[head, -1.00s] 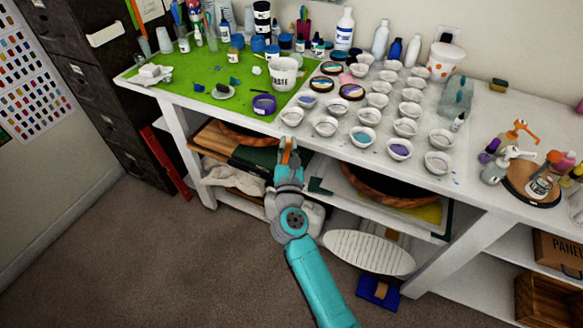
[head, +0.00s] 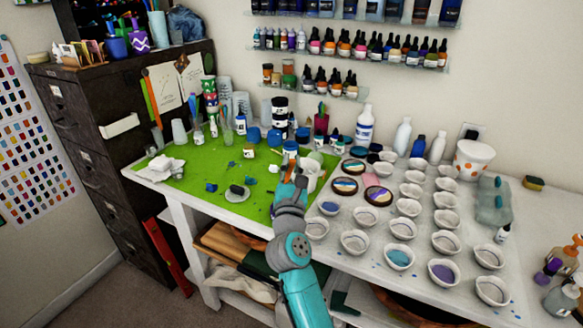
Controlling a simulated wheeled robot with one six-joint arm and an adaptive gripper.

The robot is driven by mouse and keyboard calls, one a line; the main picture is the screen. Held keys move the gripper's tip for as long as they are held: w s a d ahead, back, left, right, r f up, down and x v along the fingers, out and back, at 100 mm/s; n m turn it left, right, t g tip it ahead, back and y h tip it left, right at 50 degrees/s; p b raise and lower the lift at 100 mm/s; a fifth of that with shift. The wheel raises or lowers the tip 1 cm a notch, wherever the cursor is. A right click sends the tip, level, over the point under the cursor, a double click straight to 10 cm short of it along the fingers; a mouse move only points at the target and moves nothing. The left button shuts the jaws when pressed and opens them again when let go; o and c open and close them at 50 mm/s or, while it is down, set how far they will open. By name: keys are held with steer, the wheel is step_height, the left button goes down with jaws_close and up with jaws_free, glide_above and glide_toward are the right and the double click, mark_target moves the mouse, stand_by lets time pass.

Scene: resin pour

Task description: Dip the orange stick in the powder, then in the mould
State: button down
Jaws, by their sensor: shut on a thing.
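My gripper (head: 291,184) is above the white table's green mat, in front of the white waste cup (head: 311,172). It is shut on the orange stick (head: 290,167), of which only a short piece shows above the fingers. Small white cups stand in rows to the right; one holds blue (head: 398,258) and one holds purple (head: 443,272). I cannot tell which holds the powder. The purple ring-like dish seen earlier is hidden behind my arm. I cannot tell which thing is the mould.
Bottles and jars line the back of the table, including a white bottle (head: 364,128). A spotted pot (head: 473,160) stands at the back right. A grey dish (head: 237,193) lies on the green mat (head: 190,160). The mat's front left is mostly clear.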

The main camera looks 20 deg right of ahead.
step_height(320, 180, down, 8)
stand_by(1.0)
steer(key=shift+f, duration=0.15)
stand_by(0.8)
steer(key=r, duration=0.1)
steer(key=s+r, duration=0.1)
steer(key=r, duration=0.1)
steer(key=shift+s+d+r, duration=0.2)
steer(key=shift+s+r, duration=0.05)
steer(key=shift+r, duration=0.15)
stand_by(0.4)
